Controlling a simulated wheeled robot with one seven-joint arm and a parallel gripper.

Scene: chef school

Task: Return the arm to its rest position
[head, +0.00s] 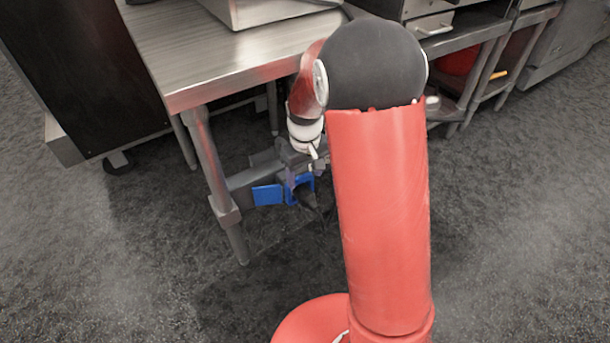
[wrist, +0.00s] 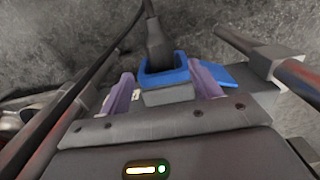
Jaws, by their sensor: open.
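My gripper (head: 303,178) hangs low beside the front leg of a steel table, below the tabletop's edge, in the head view. In the wrist view my gripper (wrist: 162,82) is open, with its two purple fingers apart. A blue U-shaped piece with a dark stem (wrist: 165,66) shows between the fingers, and a flat blue part lies to its right. Blue also shows beside the gripper in the head view (head: 267,194). I cannot tell whether the fingers touch the blue piece. My red arm link hides part of the scene behind it.
The steel table (head: 215,55) stands close above my gripper. Its leg (head: 208,160) is just left of the gripper and also shows in the wrist view (wrist: 255,50). A dark cabinet (head: 85,75) stands at the left. Open floor (head: 520,220) lies at the right.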

